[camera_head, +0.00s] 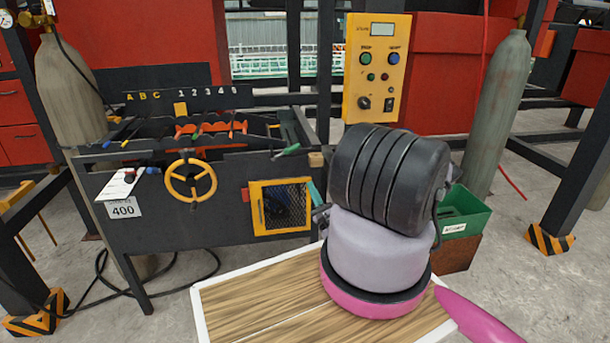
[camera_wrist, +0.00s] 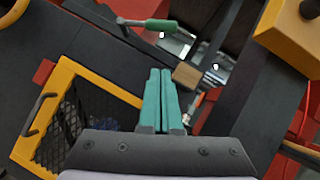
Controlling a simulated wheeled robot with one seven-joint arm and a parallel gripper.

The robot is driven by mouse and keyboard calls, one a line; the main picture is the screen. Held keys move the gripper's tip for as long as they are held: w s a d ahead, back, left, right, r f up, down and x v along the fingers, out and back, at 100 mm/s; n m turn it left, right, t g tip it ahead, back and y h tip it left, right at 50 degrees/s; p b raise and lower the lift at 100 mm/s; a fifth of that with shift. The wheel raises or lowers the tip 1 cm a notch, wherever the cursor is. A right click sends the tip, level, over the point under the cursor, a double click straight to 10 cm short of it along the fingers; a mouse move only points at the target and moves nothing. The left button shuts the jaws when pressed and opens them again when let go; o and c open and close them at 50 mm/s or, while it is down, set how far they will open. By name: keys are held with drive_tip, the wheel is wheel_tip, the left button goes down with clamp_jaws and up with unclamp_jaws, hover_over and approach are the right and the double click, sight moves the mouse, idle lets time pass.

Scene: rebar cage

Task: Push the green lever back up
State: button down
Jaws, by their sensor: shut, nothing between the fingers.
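The green lever (camera_head: 287,151) sticks out at the right end of the dark machine's top, its green grip at the end of a thin metal rod. In the wrist view the green lever (camera_wrist: 161,25) lies almost level near the top, ahead of the fingertips. My gripper (camera_wrist: 160,72) has its two teal fingers together with nothing between them, and a gap shows between them and the lever. In the head view my gripper (camera_head: 315,190) is mostly hidden behind my black and grey wrist, below and right of the lever.
A small wooden block (camera_wrist: 187,75) sits just right of the fingertips. A yellow-framed mesh panel (camera_head: 281,206) is below the lever. A yellow handwheel (camera_head: 190,181) is left on the machine front. A yellow control box (camera_head: 376,68) and a gas cylinder (camera_head: 496,110) stand to the right.

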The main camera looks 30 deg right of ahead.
drive_tip(key=s+a+r+x, duration=0.1)
drive_tip(key=r+x, duration=0.1)
drive_tip(key=x, duration=1)
drive_tip(key=shift+a, duration=0.15)
drive_tip(key=shift+s+r, duration=0.15)
